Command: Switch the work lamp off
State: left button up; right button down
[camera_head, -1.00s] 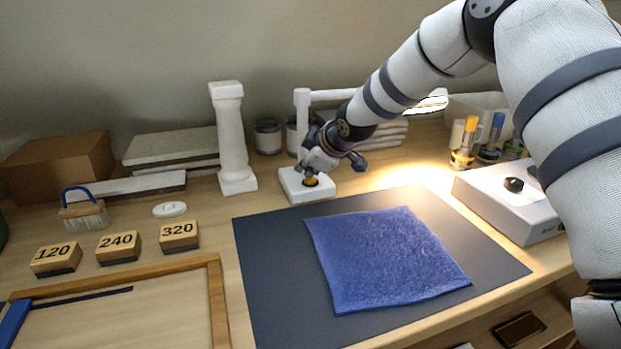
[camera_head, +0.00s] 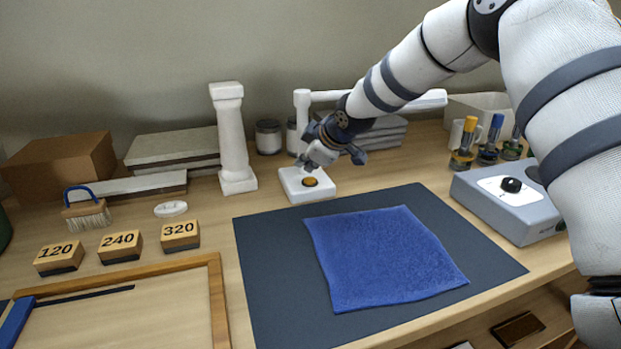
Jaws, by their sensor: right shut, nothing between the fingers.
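The white work lamp (camera_head: 302,112) stands at the back of the bench. Its arm reaches right to a head (camera_head: 428,99) that is dark, with no bright pool of light below it. Its square white base (camera_head: 293,194) carries a round amber button (camera_head: 310,182) that is in plain view. My right gripper (camera_head: 308,165) is shut and empty just above and behind the button, apart from it as far as I can tell. My left gripper is not in view.
A blue cloth (camera_head: 380,256) lies on a dark mat (camera_head: 270,290) in front of the lamp. A white pillar (camera_head: 231,140) stands close left of the base. A grey box with a black knob (camera_head: 511,185) and several small jars (camera_head: 463,160) stand at right.

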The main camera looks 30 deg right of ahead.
aim_at(307, 180)
jog(key=shift+r+p, duration=0.35)
jog(key=shift+r, duration=2.65)
